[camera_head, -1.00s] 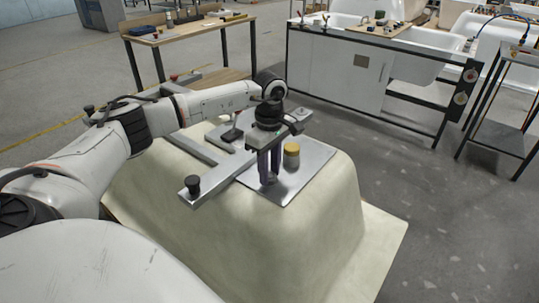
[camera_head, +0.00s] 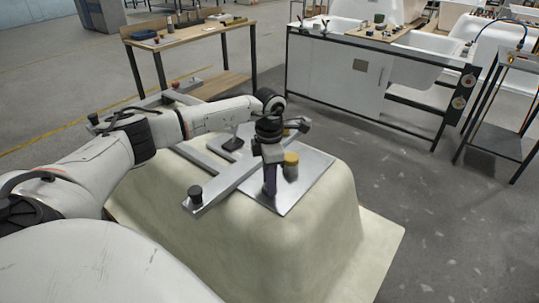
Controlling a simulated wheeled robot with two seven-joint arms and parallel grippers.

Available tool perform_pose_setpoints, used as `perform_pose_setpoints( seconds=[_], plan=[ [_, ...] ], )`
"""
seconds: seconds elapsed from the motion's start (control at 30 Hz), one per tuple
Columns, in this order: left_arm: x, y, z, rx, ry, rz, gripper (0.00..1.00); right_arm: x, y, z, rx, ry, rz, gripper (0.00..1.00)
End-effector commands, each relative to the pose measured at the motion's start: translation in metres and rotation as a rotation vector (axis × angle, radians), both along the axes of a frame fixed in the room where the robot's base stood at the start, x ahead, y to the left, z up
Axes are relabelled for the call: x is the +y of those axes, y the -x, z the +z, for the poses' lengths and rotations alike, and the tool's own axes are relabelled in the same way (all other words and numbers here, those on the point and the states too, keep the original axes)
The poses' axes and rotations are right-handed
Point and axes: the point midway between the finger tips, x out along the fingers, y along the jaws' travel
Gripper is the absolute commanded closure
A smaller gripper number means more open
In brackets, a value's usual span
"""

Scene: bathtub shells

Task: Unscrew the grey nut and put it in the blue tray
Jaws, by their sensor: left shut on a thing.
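My left gripper (camera_head: 270,190) points straight down over the metal plate (camera_head: 310,178) on top of the cream tub shell (camera_head: 300,240). Its dark fingers are shut, seen nearly edge-on, with their tips low at the plate. The grey nut does not show; the fingers hide what is between them, which fits the nut's place. A yellow-topped cylinder (camera_head: 291,160) stands on the plate just right of the fingers. I cannot make out the blue tray for sure; a small blue item (camera_head: 145,35) lies on the wooden table at the back left. My right gripper is not in view.
A grey metal bar with a black knob (camera_head: 195,193) runs across the shell close to the fingers. The wooden table (camera_head: 195,35) stands at the back left. A white workbench (camera_head: 350,75) with basins stands behind. Open grey floor lies right of the shell.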

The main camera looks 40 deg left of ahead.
Motion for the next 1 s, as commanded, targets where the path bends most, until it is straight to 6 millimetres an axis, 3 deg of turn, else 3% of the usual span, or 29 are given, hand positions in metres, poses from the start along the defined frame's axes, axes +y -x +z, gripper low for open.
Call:
perform_pose_setpoints(
  seconds=[0.23, 0.57, 0.6, 0.7, 0.9, 0.93, 1.0],
  plan=[
    [0.0001, 0.0007, 0.0005, 0.002, -0.001, 0.238, 0.97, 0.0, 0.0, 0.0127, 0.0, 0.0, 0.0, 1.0],
    [0.0001, 0.0007, -0.0012, 0.002, -0.001, 0.282, 0.97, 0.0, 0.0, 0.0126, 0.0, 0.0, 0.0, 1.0],
    [0.0001, 0.0007, -0.0012, 0.002, -0.001, 0.281, 0.65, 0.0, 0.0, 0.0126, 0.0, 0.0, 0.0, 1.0],
    [0.0, 0.0006, -0.001, 0.002, -0.001, 0.281, 0.49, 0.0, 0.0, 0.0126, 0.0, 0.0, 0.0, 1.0],
    [-0.0001, 0.0003, -0.0006, 0.001, 0.0, 0.28, 0.49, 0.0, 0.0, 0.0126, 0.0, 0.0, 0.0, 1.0],
    [-0.0001, 0.0003, -0.0006, 0.001, 0.0, 0.28, 0.55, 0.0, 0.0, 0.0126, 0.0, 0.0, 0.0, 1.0],
    [0.0, 0.0002, -0.0005, 0.001, 0.0, 0.28, 0.56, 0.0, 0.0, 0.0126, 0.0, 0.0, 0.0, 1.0]
  ],
)
